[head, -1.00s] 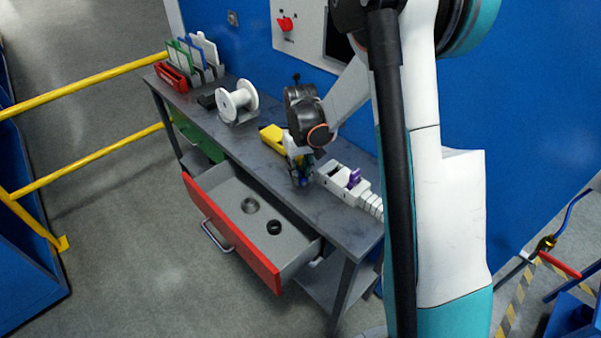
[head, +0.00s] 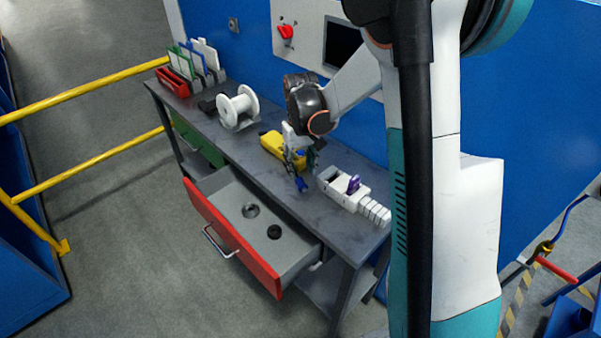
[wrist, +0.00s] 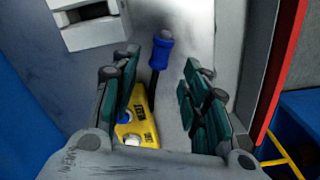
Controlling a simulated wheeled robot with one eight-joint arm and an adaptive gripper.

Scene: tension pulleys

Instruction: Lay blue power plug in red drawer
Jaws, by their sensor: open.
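The blue power plug (head: 301,186) lies on the grey workbench (head: 335,158), just below my gripper (head: 298,160). In the wrist view the blue plug (wrist: 159,50), with a black stem below it, shows between and slightly beyond my gripper's fingertips (wrist: 163,74). The fingers are apart and nothing is seen clamped between them. The red drawer (head: 228,240) is pulled open below the bench front; its red edge (wrist: 284,75) also shows at the right of the wrist view.
The drawer holds a metal ring (head: 250,210) and a black ring (head: 274,232), with bare floor around them. A yellow device (head: 275,148) and a white unit with a purple part (head: 340,187) flank my gripper. A white spool (head: 238,110) stands farther left.

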